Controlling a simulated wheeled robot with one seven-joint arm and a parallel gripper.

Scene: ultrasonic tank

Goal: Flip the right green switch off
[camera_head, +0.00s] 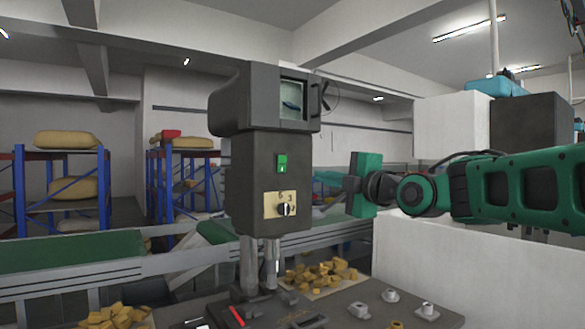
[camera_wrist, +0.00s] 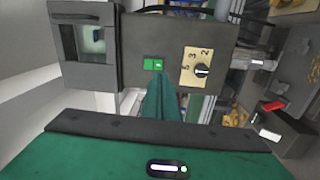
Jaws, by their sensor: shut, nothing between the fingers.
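The green switch (camera_head: 282,164) is on the front of the dark grey machine (camera_head: 250,185), above a dial. In the wrist view it shows as two green parts side by side, a left one (camera_wrist: 148,64) and a right one (camera_wrist: 158,64); the right one has a pale mark. My gripper (camera_head: 350,185) is shut and empty, to the right of the machine in the head view. In the wrist view its green fingers (camera_wrist: 158,80) point at the panel, their tips just below the switch in the picture. Contact cannot be told; the head view shows them apart from the switch.
A black dial on a tan plate (camera_head: 271,205) sits below the switch. A small window (camera_head: 292,106) is in the machine's head. Yellow pieces (camera_head: 322,274) and metal fittings (camera_head: 427,310) lie around its base. A green conveyor (camera_head: 70,252) and blue racks stand behind.

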